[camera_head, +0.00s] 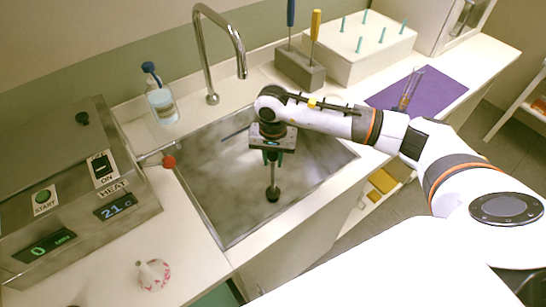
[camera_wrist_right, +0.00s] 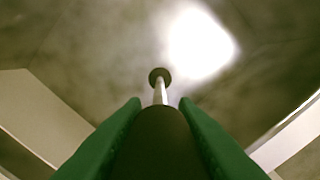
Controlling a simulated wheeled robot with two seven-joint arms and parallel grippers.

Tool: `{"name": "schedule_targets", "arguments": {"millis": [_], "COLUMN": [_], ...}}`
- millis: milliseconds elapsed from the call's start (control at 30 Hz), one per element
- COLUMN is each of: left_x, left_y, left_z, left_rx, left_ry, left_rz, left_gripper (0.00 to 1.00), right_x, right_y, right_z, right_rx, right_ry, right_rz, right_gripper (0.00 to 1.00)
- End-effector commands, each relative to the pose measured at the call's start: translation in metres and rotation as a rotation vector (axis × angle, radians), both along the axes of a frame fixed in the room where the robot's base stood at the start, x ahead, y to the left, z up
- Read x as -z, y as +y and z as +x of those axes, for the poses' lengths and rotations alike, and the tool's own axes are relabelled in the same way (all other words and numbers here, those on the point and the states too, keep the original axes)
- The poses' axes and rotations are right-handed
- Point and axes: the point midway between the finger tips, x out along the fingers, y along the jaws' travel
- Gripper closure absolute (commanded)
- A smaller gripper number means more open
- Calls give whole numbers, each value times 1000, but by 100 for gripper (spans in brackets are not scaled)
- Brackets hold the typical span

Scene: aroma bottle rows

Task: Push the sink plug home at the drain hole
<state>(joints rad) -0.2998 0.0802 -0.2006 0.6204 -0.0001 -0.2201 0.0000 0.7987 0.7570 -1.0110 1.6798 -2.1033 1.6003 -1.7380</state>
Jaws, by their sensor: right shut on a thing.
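My right gripper (camera_head: 272,157) is over the sink (camera_head: 215,175), pointing down, shut on the sink plug. The plug (camera_head: 272,193) has a pale thin stem and a dark round foot low in the basin. In the right wrist view the plug's dark thick top (camera_wrist_right: 160,140) is between the green fingers of the right gripper (camera_wrist_right: 160,112), and its stem runs to the small dark foot. The drain hole cannot be made out. I cannot tell whether the foot touches the sink floor. My left gripper is not in view.
A curved metal tap (camera_head: 212,50) stands behind the sink. A heater box (camera_head: 70,190) with START and HEAT labels is at left, near a soap bottle (camera_head: 160,98). A grey block with screwdrivers (camera_head: 300,70) and a white peg block (camera_head: 350,60) stand behind right. A pink-spotted white funnel-like thing (camera_head: 153,274) is front left.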

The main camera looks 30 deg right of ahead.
Motion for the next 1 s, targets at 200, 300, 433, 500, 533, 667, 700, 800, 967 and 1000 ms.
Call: {"name": "schedule_targets", "arguments": {"millis": [200,300,433,500,533,667,700,800,967,1000], "left_x": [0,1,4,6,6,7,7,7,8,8], "left_y": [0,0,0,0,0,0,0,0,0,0], "left_z": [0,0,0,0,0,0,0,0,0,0], "left_rx": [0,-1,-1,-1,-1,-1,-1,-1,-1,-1], "left_ry": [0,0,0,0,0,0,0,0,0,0], "left_rz": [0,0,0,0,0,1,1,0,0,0], "left_gripper": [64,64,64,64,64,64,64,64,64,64], "right_x": [0,0,1,1,1,0,0,0,1,1], "right_y": [0,0,0,0,0,0,0,0,0,0], "right_z": [0,0,0,0,0,0,0,0,0,0], "right_rx": [0,0,0,0,0,0,0,1,0,0], "right_ry": [-1,-1,-1,-1,-1,0,0,0,0,0], "right_rz": [1,1,1,1,1,0,0,0,0,0], "right_gripper": [100,100,100,100,100,100,100,100,100,100]}}
